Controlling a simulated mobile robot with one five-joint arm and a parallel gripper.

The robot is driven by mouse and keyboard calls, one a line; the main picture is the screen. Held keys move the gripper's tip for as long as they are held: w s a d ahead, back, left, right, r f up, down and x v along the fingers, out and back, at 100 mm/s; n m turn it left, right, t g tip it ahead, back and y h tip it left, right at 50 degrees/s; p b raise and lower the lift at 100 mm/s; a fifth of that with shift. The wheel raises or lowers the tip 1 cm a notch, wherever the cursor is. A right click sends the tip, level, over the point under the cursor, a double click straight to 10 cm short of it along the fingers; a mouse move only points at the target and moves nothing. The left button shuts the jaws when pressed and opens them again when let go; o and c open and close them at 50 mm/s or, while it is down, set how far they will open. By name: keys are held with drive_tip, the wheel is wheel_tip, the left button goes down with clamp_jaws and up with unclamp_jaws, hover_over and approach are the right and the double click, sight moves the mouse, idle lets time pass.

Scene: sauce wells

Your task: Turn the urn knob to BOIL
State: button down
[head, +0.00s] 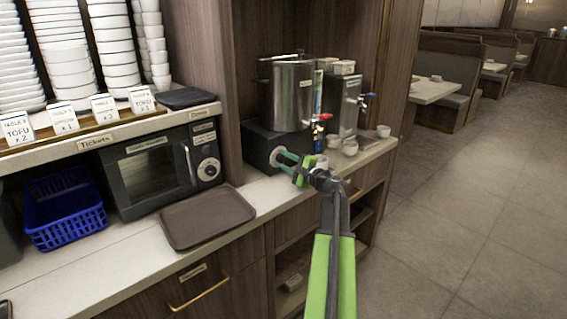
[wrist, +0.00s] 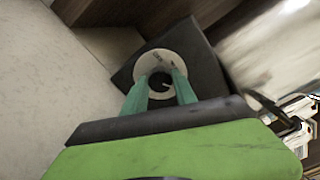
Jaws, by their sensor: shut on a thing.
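The urn (head: 287,92) is a steel pot on a black base (head: 262,145) in the alcove in the head view. Its knob sits on the front of the base, with a pale round dial plate behind it. In the wrist view the dark knob (wrist: 160,84) shows at the middle of the pale dial (wrist: 159,65). My gripper (head: 278,157) reaches the base front from the right in the head view. Its teal fingers are shut on the knob, one on each side in the wrist view (wrist: 160,90). The dial markings are too small to read.
A second steel dispenser (head: 343,105) with a blue-handled tap stands right of the urn. Small white cups (head: 350,147) stand on the counter near my gripper. A brown tray (head: 206,217) and a black microwave (head: 150,170) are to the left. The floor at right is clear.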

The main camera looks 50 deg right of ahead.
drive_tip(key=shift+m, duration=0.7)
drive_tip(key=c, duration=1)
unclamp_jaws()
drive_tip(key=s+a, duration=0.1)
drive_tip(key=s, duration=1.6)
drive_tip(key=shift+s+a, duration=0.15)
